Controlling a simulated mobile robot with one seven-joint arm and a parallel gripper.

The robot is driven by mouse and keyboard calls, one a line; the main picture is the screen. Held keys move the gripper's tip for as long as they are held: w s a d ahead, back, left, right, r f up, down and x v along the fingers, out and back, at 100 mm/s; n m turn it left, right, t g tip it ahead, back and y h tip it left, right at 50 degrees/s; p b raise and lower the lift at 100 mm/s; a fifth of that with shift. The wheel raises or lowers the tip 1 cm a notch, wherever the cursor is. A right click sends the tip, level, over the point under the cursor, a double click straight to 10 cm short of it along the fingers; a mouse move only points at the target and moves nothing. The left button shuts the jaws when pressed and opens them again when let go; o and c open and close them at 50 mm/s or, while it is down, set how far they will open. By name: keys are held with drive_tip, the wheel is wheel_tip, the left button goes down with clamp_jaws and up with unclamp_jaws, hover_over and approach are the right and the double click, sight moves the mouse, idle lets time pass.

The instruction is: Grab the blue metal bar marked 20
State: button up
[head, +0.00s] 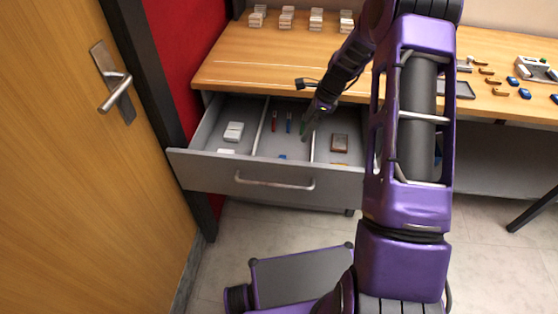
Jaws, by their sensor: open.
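Several small blue pieces are in view, and no marking can be read on any of them. A slim upright-looking blue piece (289,122) lies in the middle compartment of the open drawer (210,168). Another blue piece (283,157) shows partly above the drawer's front wall. More blue pieces (512,81) lie on the table at the right. I cannot tell which one is marked 20. My gripper (308,134) is open and points down over the drawer, just right of the slim blue piece, near the divider. Its fingertips are small and dark, and contact is unclear.
A red piece (274,121) lies left of the slim blue one. White blocks (233,131) sit in the left compartment and a brown box (339,143) in the right. The wooden table (240,70) overhangs the drawer. A door (70,160) stands at left.

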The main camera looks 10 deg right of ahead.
drive_tip(key=m, duration=0.1)
hover_over(285, 157)
drive_tip(key=s+d, duration=0.1)
drive_tip(key=s, duration=0.1)
drive_tip(key=shift+y, duration=0.3)
wheel_tip(285, 157, down, 11)
drive_tip(key=shift+f+b, duration=0.2)
drive_tip(key=shift+b, duration=0.2)
drive_tip(key=x, duration=0.5)
drive_tip(key=shift+s+d+f, duration=0.15)
drive_tip(key=c, duration=1.5)
drive_tip(key=shift+o, duration=0.2)
